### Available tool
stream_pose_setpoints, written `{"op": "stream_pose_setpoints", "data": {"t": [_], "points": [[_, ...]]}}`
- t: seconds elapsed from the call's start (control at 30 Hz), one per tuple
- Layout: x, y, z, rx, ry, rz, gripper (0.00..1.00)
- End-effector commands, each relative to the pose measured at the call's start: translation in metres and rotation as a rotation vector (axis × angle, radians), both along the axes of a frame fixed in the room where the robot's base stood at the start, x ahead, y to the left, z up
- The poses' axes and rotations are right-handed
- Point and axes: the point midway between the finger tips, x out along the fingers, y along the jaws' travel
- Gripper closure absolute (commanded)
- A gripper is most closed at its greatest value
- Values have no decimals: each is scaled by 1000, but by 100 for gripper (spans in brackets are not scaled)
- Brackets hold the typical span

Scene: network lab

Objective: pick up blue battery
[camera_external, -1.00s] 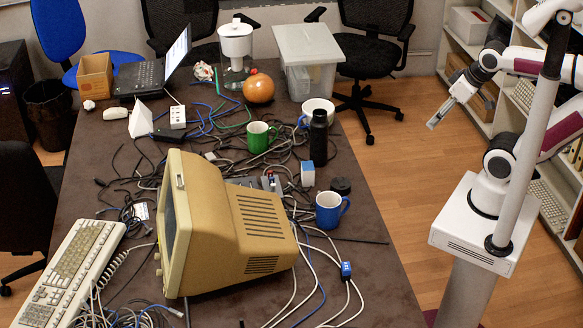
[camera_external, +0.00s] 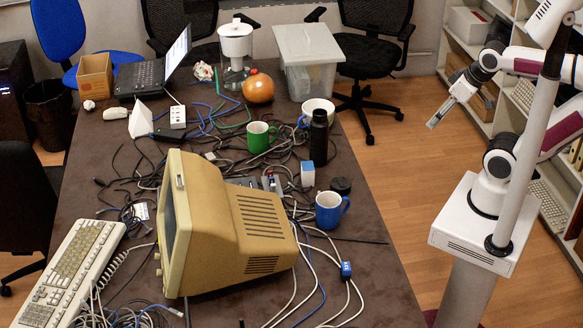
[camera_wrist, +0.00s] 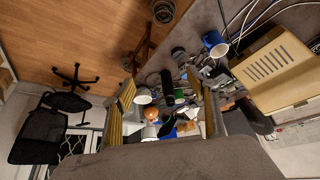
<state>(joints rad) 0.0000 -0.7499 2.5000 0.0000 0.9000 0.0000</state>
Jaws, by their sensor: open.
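A small blue-and-white box (camera_external: 308,174) stands between the black bottle and the blue mug. My gripper (camera_external: 437,120) hangs over the floor, right of the table and well apart from both. In the wrist view its two fingers (camera_wrist: 178,115) are spread, with no object held between them. I cannot make out the battery in the wrist view.
The beige monitor (camera_external: 240,225), blue mug (camera_external: 331,211), black bottle (camera_external: 318,140) and green mug (camera_external: 258,138) stand on the table (camera_external: 375,285). Loose cables cover much of its middle. Bare tabletop shows along the front right. Shelves (camera_external: 470,60) stand behind my arm.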

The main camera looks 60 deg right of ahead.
Motion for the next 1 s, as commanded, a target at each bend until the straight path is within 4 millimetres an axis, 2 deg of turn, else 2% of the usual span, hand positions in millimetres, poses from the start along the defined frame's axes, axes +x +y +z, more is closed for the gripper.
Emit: {"op": "stream_pose_setpoints", "data": {"t": [0.47, 0.53, 0.57, 1.0], "points": [[0, 0, 0, 0, 0, 0, 41], [0, 0, 0, 0, 0, 0, 60], [0, 0, 0, 0, 0, 0, 64], [4, -1, 1, -16, -6, 17, 64]]}}
